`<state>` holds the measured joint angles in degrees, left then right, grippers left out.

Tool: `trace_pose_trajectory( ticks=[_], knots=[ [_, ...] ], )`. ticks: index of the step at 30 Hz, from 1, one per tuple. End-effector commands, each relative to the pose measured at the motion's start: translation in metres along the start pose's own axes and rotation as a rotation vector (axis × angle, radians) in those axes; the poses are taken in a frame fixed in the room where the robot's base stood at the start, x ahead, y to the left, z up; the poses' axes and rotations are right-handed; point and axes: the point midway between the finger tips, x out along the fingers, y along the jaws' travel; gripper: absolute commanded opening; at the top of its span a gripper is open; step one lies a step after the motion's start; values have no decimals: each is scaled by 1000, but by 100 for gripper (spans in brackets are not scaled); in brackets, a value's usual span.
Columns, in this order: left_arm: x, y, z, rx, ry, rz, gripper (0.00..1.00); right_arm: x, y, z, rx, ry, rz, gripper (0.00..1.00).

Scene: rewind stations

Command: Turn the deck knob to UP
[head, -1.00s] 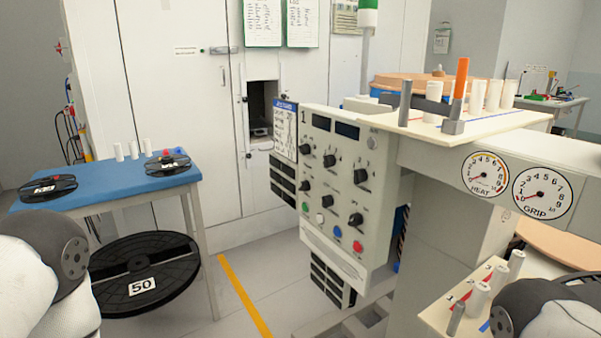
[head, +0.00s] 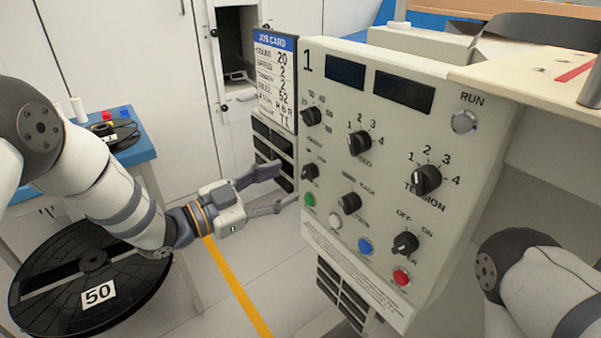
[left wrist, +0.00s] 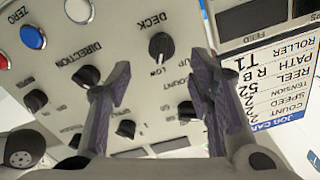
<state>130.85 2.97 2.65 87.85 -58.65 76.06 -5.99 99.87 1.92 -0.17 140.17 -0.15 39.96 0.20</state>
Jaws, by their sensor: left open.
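The deck knob (head: 310,172) is a small black knob at the left edge of the grey control panel (head: 455,250), just above the green button. In the left wrist view, which is upside down to the panel, the deck knob (left wrist: 162,47) sits under the word DECK, with UP and LOW printed beside it. Its narrow end seems to point toward LOW, but I cannot be sure. My left gripper (head: 285,188) is open and empty, just left of the panel. In the wrist view its fingertips (left wrist: 160,82) are spread on either side below the knob, apparently not touching it. My right gripper is out of view.
The direction knob (head: 349,202), the count knob (head: 310,116) and the green button (head: 309,199) are close by. A job card (head: 275,80) hangs at the panel's left. A large black reel (head: 45,262) marked 50 is below the blue table (head: 140,151). Floor between is clear.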

Motion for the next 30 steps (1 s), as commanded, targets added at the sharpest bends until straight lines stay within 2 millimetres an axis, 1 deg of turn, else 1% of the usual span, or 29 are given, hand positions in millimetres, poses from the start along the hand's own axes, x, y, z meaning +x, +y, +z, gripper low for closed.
trace_pose_trajectory(
  ticks=[1, 3, 7, 11, 17, 18, 23, 24, 30],
  knots=[
    [12, 2, 2, -1, 0, 1, 48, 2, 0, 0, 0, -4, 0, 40],
    [28, 2, 2, -1, 0, 2, 48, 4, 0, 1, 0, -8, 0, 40],
    [48, 1, 2, -2, -2, 0, 48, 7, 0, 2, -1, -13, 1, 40],
    [56, 0, 2, -2, -3, -1, 48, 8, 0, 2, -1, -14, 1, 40],
    [57, 0, 1, -2, -3, -2, 48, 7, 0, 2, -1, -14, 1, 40],
    [57, 0, 1, -2, -3, -2, 45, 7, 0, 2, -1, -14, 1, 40],
    [57, 0, 1, -2, -3, -2, 9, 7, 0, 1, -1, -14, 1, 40],
    [57, 0, 1, -2, -3, -2, 0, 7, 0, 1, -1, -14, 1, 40],
    [57, 0, 1, -7, -3, -2, 0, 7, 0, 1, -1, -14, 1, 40]
  ],
)
